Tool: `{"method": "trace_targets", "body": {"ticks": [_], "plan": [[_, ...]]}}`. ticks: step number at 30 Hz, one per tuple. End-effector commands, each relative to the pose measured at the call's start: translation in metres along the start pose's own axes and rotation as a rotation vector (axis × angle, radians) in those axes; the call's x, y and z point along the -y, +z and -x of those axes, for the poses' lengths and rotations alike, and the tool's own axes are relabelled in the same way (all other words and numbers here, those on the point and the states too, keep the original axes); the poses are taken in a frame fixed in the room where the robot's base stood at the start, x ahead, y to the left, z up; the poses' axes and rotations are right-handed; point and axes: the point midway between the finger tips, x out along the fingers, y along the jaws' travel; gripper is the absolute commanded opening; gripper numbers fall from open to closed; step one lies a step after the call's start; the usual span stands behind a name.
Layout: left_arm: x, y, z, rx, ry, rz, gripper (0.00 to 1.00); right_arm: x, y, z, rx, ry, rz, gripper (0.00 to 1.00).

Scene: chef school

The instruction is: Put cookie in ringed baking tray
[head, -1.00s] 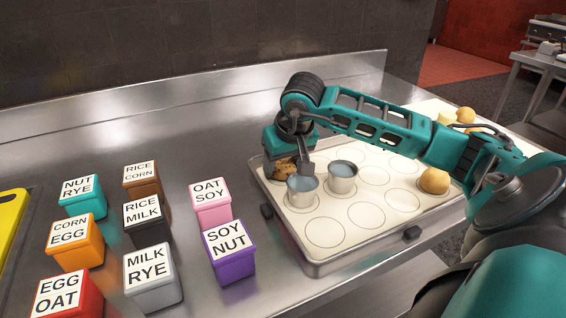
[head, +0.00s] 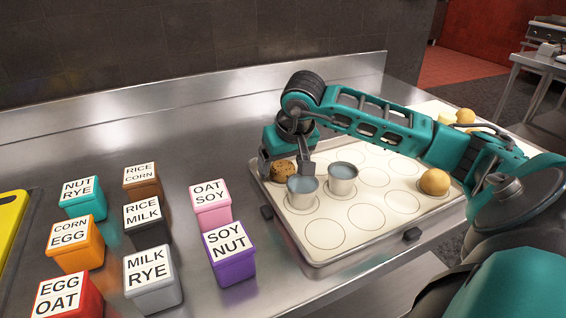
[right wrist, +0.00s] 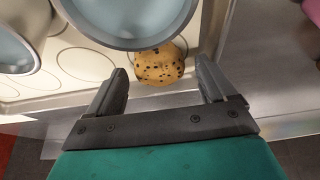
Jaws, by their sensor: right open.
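My right gripper (head: 286,164) is low over that corner. In the right wrist view its open fingers (right wrist: 160,68) stand on either side of the cookie, with gaps visible on both sides. My left gripper is not in view.
Two metal cups (head: 302,192) (head: 342,180) stand on the tray right beside the cookie and gripper. Labelled boxes, such as the purple one (head: 231,264), stand to the left. Several tray rings in front are empty.

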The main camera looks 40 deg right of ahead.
Motion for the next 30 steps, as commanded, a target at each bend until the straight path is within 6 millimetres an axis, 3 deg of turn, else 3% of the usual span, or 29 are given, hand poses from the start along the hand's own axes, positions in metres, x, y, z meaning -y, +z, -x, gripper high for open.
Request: {"method": "trace_targets", "body": {"ticks": [9,15,21,30], "plan": [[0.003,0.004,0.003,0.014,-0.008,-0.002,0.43,-0.001,-0.002,0.07,-0.009,0.001,0.0,0.84],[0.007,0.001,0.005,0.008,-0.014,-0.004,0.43,0.0,-0.001,0.102,-0.005,0.0,0.0,0.84],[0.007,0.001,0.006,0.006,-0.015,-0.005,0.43,0.0,0.0,0.115,-0.002,0.001,0.0,0.84],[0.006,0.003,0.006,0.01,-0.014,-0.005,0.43,0.0,0.0,0.115,-0.002,0.001,0.0,0.84]]}}
